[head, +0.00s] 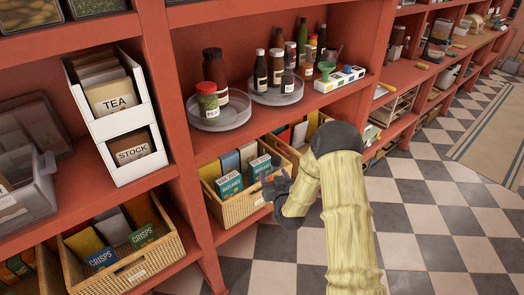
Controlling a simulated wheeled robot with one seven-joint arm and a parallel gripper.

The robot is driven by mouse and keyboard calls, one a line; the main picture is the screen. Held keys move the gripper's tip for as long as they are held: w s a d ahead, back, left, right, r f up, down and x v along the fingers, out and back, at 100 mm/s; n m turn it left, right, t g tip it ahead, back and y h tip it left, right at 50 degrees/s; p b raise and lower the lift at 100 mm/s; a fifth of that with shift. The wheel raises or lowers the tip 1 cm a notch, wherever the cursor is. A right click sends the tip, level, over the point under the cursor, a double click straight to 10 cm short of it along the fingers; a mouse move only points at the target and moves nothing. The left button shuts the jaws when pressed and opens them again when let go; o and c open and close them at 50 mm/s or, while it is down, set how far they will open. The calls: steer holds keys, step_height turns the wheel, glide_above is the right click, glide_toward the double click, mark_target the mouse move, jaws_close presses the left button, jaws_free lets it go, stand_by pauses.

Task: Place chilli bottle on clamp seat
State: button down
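Several bottles stand on two round grey trays on the upper red shelf. The back tray (275,97) holds several dark bottles with white labels, including one at its front right (287,82). Their labels are too small to read, so I cannot tell which is the chilli bottle. A white strip with coloured blocks (340,80) sits right of that tray, with a green funnel-like piece (326,70) at its left end. It may hold the clamp seat. My gripper (272,187) is low, beside the lower basket and below the bottles. Its fingers are mostly hidden and its opening is unclear.
Wicker baskets of packets (236,209) sit below. A red upright (168,90) and a white TEA/STOCK rack (121,158) stand left. Checkered floor is open at right.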

steer(key=s+d+f+h, duration=0.1)
steer(key=s+d+f, duration=0.1)
steer(key=s+f, duration=0.2)
steer(key=s+d+f+m+h, duration=0.1)
steer(key=s+d+f, duration=0.2)
steer(key=f, duration=0.6)
steer(key=shift+s+f, duration=0.3)
steer(key=shift+s, duration=0.8)
steer(key=shift+d, duration=0.15)
